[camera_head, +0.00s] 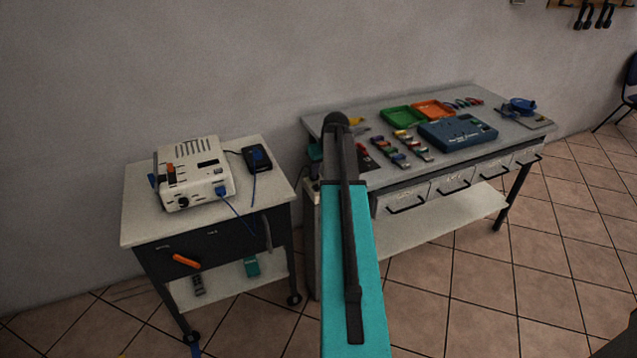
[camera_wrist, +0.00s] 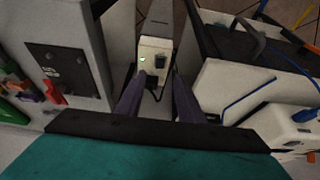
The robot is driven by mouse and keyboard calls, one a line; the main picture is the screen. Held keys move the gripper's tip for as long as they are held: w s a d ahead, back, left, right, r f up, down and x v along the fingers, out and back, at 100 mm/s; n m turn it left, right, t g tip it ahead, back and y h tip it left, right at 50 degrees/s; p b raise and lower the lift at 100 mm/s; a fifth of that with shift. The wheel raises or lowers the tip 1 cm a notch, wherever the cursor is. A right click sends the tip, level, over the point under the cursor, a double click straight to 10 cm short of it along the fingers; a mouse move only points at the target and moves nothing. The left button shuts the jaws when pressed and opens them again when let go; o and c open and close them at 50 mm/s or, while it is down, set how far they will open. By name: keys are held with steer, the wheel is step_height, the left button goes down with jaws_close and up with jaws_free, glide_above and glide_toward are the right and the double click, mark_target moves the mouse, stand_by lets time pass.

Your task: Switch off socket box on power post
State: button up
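The socket box (camera_wrist: 153,46) is a small pale box near the middle of the wrist view. It has a lit green light (camera_wrist: 142,59) and a black rocker switch (camera_wrist: 160,61) on its face. The grey power post (camera_wrist: 160,18) shows by it. In the head view a grey upright (camera_head: 313,245), probably the post, is mostly hidden behind my arm. My gripper (camera_wrist: 156,80) is open and empty, its two dark purple fingers pointing at the box, one on each side of its lower part. I cannot tell whether they touch it. The head view hides the gripper.
A white-topped cart (camera_head: 140,228) with a white power unit (camera_head: 197,172) and blue cable (camera_head: 236,215) stands to the left. A workbench (camera_head: 385,181) with trays and tools stands to the right. The gap between them is narrow. Tiled floor (camera_head: 570,260) is clear at right.

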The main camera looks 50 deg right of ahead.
mark_target(317, 187)
steer(key=shift+p+x, duration=0.75)
steer(key=shift+x, duration=3.7)
steer(key=shift+a, duration=0.1)
